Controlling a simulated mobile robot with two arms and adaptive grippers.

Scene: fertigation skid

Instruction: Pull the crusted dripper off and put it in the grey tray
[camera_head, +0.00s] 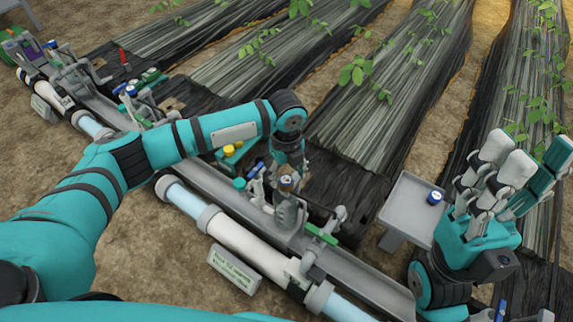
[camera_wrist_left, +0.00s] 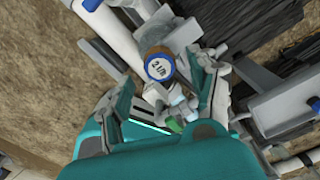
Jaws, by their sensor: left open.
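The crusted dripper (camera_head: 286,180) is a small brown-sided cap with a white and blue top. It stands on the pipe assembly, right under my left gripper (camera_head: 288,172). In the left wrist view the dripper (camera_wrist_left: 160,66) shows a "2 L/h" label and a brown rim. The open fingers of my left gripper (camera_wrist_left: 165,90) lie on either side, short of it in the picture; contact cannot be told. The grey tray (camera_head: 405,190) stands to the right with a blue-topped dripper on it. My right gripper (camera_head: 512,165) is open and empty, right of the tray.
A long pipe (camera_head: 245,240) and metal rail run diagonally across the front. A sign (camera_head: 234,270) stands in front. Plant rows under dark film lie behind.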

